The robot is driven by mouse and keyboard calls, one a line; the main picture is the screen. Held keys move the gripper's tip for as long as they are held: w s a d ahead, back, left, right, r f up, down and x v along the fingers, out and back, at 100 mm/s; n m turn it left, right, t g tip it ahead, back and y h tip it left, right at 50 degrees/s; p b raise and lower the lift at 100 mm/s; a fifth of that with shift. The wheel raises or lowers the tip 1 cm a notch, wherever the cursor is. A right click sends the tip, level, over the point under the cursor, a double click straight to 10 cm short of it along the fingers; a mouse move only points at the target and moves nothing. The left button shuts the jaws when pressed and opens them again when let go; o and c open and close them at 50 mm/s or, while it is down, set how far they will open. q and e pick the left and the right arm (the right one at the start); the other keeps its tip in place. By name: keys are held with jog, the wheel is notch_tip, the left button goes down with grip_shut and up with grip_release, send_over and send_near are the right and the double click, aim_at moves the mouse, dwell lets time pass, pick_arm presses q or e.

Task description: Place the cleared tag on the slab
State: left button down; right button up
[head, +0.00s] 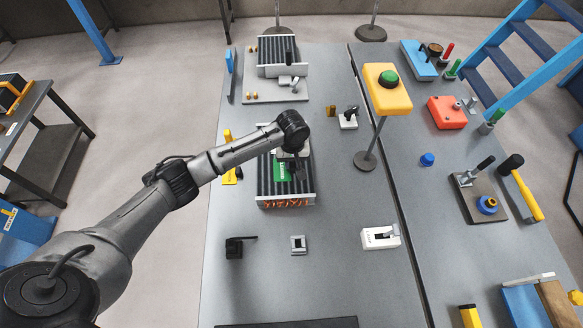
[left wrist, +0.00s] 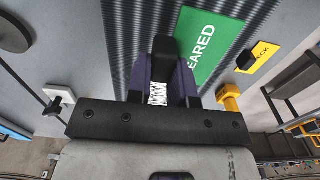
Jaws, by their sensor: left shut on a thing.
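The cleared tag (head: 282,171) is a green plate with white lettering. In the left wrist view the cleared tag (left wrist: 212,40) shows the letters "EARED", its left part hidden by the fingers. My left gripper (head: 297,167) is shut on the cleared tag, over the dark finned slab (head: 267,190) with copper tube ends along its front. In the left wrist view the fingers (left wrist: 162,75) close together, with the slab's fins (left wrist: 130,35) behind them. Whether the tag touches the fins cannot be told. My right gripper is out of view.
A second finned block (head: 275,50) stands at the back. A yellow stand (head: 388,95) with a green button rises to the right. A yellow tag (left wrist: 260,55) lies beside the slab. A white switch block (head: 381,237) sits at front right; the front table is mostly clear.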

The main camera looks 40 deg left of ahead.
aim_at(292, 168)
pick_arm(q)
jog(key=shift+a+f, duration=0.15)
jog(key=shift+f, duration=0.05)
jog(key=shift+f, duration=0.3)
notch_tip(292, 168, down, 3)
jog(key=shift+f, duration=0.1)
jog(key=shift+f, duration=0.15)
jog(key=shift+f, duration=0.1)
jog(key=c, duration=1)
grip_release()
